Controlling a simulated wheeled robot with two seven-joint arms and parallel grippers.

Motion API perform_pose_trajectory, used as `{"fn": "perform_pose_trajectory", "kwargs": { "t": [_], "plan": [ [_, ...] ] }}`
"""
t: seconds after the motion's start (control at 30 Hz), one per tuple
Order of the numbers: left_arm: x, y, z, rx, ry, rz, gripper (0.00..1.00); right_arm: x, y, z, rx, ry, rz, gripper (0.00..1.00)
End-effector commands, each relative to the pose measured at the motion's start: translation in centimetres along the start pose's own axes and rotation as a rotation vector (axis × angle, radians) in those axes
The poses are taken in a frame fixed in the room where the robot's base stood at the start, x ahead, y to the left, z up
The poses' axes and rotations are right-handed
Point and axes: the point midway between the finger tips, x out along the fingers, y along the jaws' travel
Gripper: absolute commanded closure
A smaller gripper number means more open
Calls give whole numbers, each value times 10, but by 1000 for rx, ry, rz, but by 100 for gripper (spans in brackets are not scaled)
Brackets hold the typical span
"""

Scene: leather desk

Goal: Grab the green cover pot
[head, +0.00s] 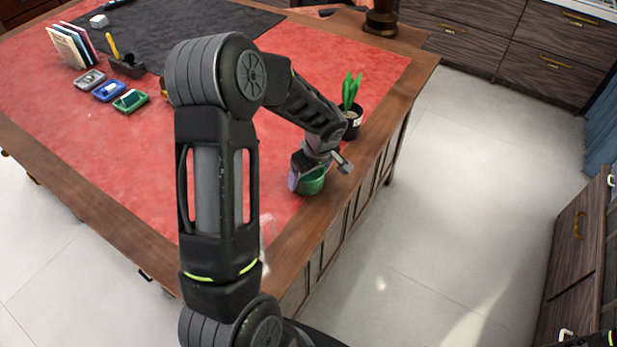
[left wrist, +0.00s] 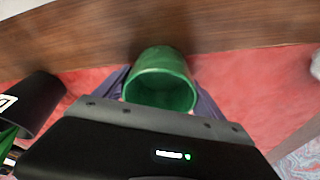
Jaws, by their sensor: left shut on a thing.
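The green cover pot (head: 312,182) is near the right edge of the desk, on or just above the red leather. My left gripper (head: 309,171) is around it from above and shut on it. In the left wrist view the green cover pot (left wrist: 160,82) shows its open, empty inside, with a finger of my left gripper (left wrist: 160,95) on each side. I cannot tell whether the pot still touches the desk. My right gripper is not in view.
A black pot with a green plant (head: 351,108) stands just behind, near the desk edge. Small trays (head: 130,101), a dark holder (head: 127,66) and upright books (head: 72,46) stand at the far left. A dark mat (head: 185,30) covers the back.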

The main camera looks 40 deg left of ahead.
Motion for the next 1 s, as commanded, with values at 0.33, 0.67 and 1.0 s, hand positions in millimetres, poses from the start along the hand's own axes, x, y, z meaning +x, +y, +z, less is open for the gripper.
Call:
{"fn": "perform_pose_trajectory", "kwargs": {
  "t": [0.33,0.67,1.0],
  "plan": [
    [0,0,0,0,0,0,68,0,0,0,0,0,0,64],
    [-7,0,-3,-2,2,2,69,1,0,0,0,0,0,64],
    [-63,2,-18,-2,4,6,69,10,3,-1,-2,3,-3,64]
  ]
}}
